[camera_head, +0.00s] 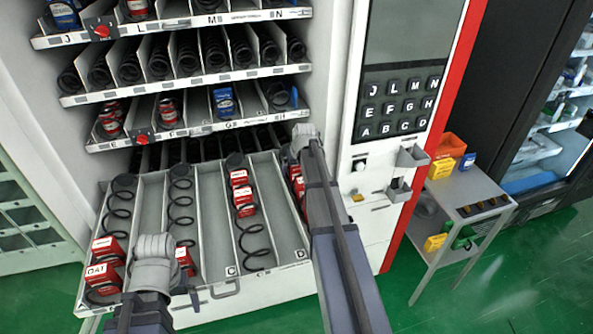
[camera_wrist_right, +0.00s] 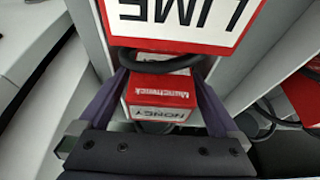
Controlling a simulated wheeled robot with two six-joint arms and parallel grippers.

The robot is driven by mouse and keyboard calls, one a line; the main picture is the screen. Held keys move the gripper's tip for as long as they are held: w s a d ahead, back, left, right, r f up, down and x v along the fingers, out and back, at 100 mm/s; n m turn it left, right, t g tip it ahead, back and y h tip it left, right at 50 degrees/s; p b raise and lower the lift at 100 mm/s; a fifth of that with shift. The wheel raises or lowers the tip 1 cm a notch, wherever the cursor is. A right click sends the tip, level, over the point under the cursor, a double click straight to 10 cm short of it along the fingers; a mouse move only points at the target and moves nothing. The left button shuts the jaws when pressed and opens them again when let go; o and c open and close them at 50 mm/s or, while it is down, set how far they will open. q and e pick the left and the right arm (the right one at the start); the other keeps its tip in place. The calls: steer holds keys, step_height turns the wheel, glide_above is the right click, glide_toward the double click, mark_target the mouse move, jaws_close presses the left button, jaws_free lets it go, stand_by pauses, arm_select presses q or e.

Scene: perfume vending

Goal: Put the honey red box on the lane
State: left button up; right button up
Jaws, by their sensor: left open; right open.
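The honey box (camera_wrist_right: 160,112), red with a white label, shows in the right wrist view, with black spiral coil close around it. My right gripper (camera_wrist_right: 160,78) is open, with one purple finger on each side of the box. Whether the fingers touch it I cannot tell. The lime box (camera_wrist_right: 180,22), red and white, is just behind it. In the head view the pulled-out drawer shows several lanes; the right-hand lane D (camera_head: 297,254) has red boxes (camera_head: 297,185) partly hidden by my right arm.
Red boxes stand in the left lane (camera_head: 104,262) and in lane C (camera_head: 242,195). Wide lanes between coils look empty. Upper shelves (camera_head: 185,85) hold coils and cans. A side table (camera_head: 470,200) with coloured boxes stands right of the keypad panel (camera_head: 397,105).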

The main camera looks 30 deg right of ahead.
steer(key=shift+p+v, duration=0.8)
steer(key=shift+p, duration=0.05)
steer(key=d+p+v, duration=0.1)
steer(key=p+v, duration=0.8)
steer(key=v, duration=0.1)
steer(key=shift+s+a+r+p, duration=0.15)
steer(key=shift+a+r+p, duration=0.15)
steer(key=shift+a+p, duration=0.15)
